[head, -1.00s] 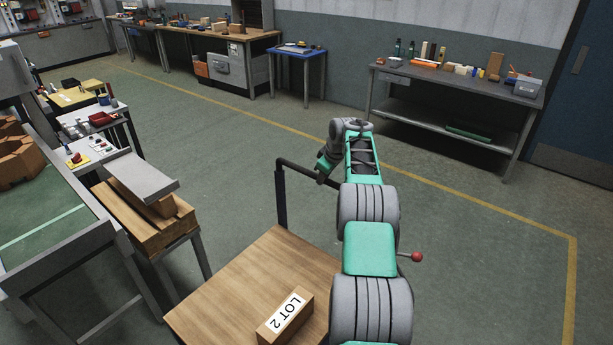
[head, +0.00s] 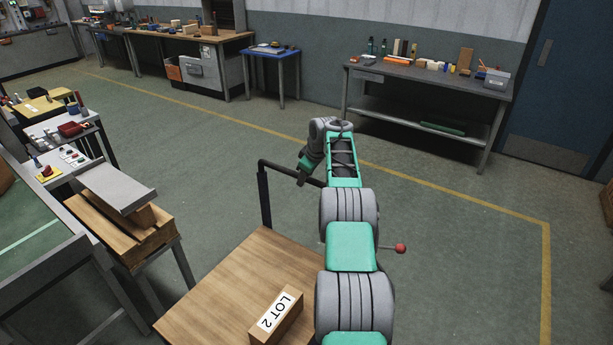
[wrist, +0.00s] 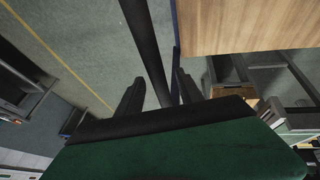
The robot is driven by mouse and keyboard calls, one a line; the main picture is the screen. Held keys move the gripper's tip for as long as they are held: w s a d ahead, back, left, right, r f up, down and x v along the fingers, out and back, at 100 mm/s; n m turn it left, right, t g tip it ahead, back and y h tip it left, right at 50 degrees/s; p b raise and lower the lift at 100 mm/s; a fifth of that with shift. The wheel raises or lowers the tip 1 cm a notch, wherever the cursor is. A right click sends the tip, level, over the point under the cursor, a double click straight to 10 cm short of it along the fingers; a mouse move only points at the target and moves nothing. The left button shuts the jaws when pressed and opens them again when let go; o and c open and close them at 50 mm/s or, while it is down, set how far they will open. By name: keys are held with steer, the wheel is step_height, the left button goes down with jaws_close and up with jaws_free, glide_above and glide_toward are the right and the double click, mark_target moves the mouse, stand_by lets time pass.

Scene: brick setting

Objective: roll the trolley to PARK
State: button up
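The trolley (head: 222,275) has a wooden top and a black handle rail (head: 287,172) on its far side. A box labelled LOT 2 (head: 278,312) lies on the top near its front. My gripper (head: 303,176) is at the handle rail, right of its left post (head: 265,200). In the wrist view the trolley's top (wrist: 245,25) shows at upper right. The black rail (wrist: 152,45) runs between the two fingers of my gripper (wrist: 158,95), with gaps beside it, so the fingers look open around or just over it. No PARK marking is readable.
A grey bench (head: 430,82) with bottles and blocks stands at the back right, a blue table (head: 272,52) left of it. A stand with wooden blocks (head: 125,235) is close on the trolley's left. A yellow line (head: 450,190) crosses the open floor beyond the handle.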

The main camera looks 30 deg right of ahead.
steer(key=b+v, duration=0.2)
steer(key=v, duration=0.5)
steer(key=shift+s+r, duration=0.15)
steer(key=shift+r, duration=0.25)
